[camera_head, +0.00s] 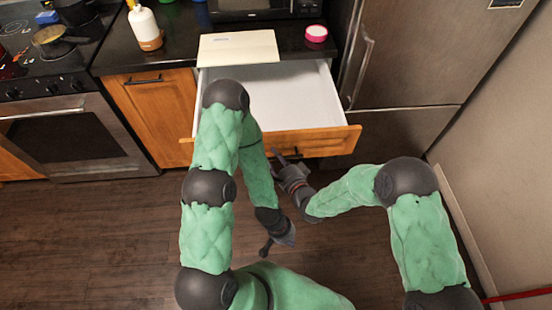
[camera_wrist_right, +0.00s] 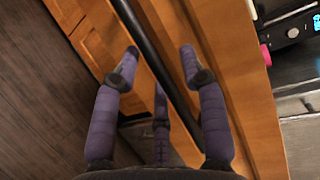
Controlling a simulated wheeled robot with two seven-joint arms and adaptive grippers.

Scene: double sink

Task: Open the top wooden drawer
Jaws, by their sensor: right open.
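The top wooden drawer (camera_head: 308,139) is pulled out, and its white inside (camera_head: 290,95) shows empty in the head view. My right gripper (camera_head: 288,161) is just below the drawer front. In the right wrist view its fingers (camera_wrist_right: 158,53) are open and spread on either side of the dark bar handle (camera_wrist_right: 152,50). The handle runs between them along the wooden front (camera_wrist_right: 225,50); contact cannot be told. My left gripper (camera_head: 272,243) hangs lower over the floor, apart from the drawer; its fingers are too unclear to judge.
A closed cabinet door (camera_head: 150,110) and oven (camera_head: 70,130) are at left. A steel fridge (camera_head: 425,55) is at right. The wooden floor (camera_head: 110,235) is clear.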

